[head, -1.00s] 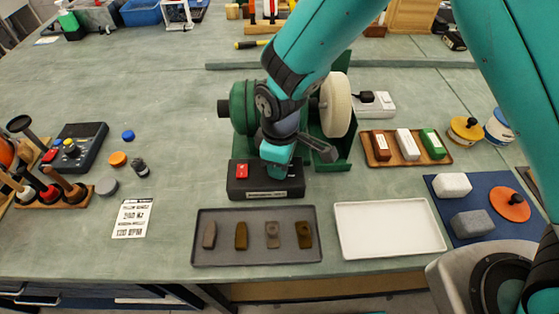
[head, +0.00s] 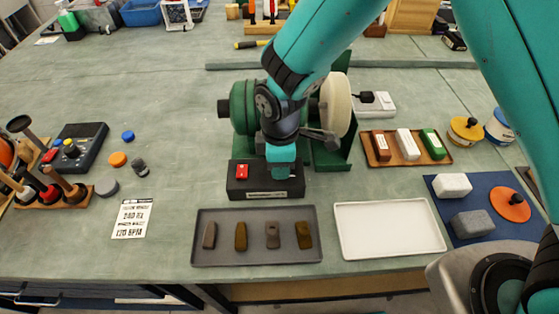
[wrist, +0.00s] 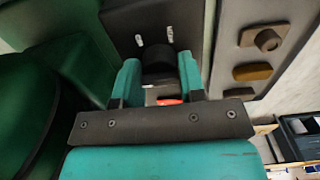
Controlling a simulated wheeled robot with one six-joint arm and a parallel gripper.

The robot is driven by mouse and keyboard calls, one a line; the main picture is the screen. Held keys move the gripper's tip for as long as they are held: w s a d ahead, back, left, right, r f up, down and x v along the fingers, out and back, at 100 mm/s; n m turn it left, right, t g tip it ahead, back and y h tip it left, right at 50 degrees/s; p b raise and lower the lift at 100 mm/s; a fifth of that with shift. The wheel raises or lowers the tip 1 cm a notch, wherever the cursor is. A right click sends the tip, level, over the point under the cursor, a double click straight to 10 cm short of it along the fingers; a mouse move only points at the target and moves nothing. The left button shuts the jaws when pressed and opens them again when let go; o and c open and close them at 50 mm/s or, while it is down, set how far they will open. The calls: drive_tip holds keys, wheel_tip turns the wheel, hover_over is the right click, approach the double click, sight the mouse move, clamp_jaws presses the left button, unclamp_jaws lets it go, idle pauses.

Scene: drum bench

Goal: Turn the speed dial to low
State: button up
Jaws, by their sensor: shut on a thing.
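A black control box (head: 240,190) stands on the bench in front of the green buffing machine (head: 242,105), with a red switch (head: 241,171) on its left part. My gripper (head: 282,174) points down onto the right part of the box. In the wrist view, my gripper (wrist: 160,75) is shut on the dark speed dial (wrist: 158,60), one teal finger on each side. Two white marks show on the box face beyond the dial. The dial is hidden by my gripper in the head view, and its setting cannot be read.
A grey tray (head: 256,257) with several small blocks lies in front of the box. A white empty tray (head: 390,230) is to its right. A pale buffing wheel (head: 337,104) stands close behind my wrist. A wooden tray (head: 407,160) holds three bars.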

drive_tip(key=shift+w+r, duration=0.1)
drive_tip(key=o, duration=0.9)
drive_tip(key=shift+o, duration=0.2)
wheel_tip(320, 180, up, 17)
drive_tip(key=b, duration=0.1)
drive_tip(key=shift+r+b, duration=0.2)
drive_tip(key=shift+b, duration=0.1)
